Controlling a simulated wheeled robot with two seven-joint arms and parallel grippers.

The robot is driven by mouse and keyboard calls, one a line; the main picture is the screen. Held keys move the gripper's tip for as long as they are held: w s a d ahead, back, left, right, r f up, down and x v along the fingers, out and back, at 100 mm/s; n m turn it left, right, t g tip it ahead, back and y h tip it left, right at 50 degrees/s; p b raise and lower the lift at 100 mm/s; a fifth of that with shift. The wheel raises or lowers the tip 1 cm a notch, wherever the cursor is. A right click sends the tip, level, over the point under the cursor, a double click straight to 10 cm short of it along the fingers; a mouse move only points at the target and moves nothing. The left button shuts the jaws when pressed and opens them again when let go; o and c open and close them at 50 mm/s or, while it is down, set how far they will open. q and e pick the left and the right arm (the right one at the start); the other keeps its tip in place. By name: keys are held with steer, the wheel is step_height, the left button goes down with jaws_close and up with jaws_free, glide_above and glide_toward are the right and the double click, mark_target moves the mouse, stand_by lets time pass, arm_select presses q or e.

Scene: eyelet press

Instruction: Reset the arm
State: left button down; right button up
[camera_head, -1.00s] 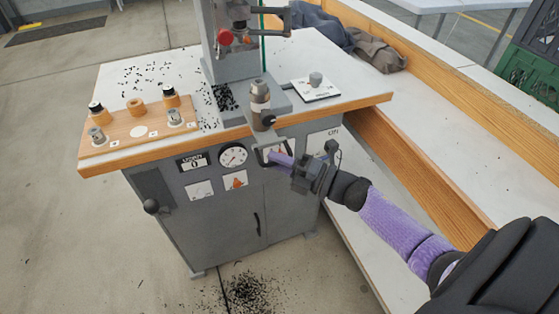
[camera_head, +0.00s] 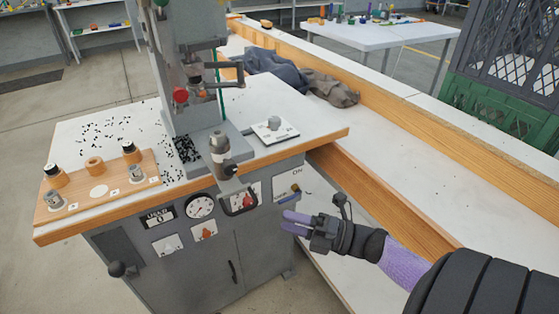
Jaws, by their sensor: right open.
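The eyelet press stands on a white-topped grey cabinet, with its grey column (camera_head: 188,75) at the back of the top. My right gripper (camera_head: 288,223) is open and empty, with purple fingers pointing left. It is in front of the cabinet's front face, apart from it, to the right of the dark-framed opening with a red mark (camera_head: 241,201). My right arm comes in from the lower right. My left gripper is not in view.
A wooden board (camera_head: 95,185) with dies lies on the left of the top. A round gauge (camera_head: 200,206) and counter (camera_head: 159,215) are on the front. A long white bench (camera_head: 375,150) with a wooden edge runs along the right. Cloth (camera_head: 272,70) lies on it. A green crate (camera_head: 490,112) stands beyond.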

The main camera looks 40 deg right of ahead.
steer(key=s+f+m+g+h, duration=0.3)
steer(key=s+f+m+h, duration=0.4)
steer(key=f, duration=0.6)
steer(key=s+f+m+g+h, duration=0.3)
steer(key=s+f+m+h, duration=0.1)
steer(key=f+m, duration=0.7)
steer(key=s+a+f+m+g, duration=0.1)
steer(key=s+a+f+g, duration=0.2)
steer(key=s, duration=0.4)
steer(key=s+a+f+m+g, duration=0.2)
steer(key=s+a+f+g, duration=0.1)
steer(key=s, duration=0.4)
steer(key=s+a+f+m+g, duration=0.2)
steer(key=s+a+f+g, duration=0.1)
steer(key=s, duration=0.5)
steer(key=shift+a+f+g, duration=0.3)
steer(key=shift+f+g, duration=0.5)
steer(key=shift+f, duration=0.05)
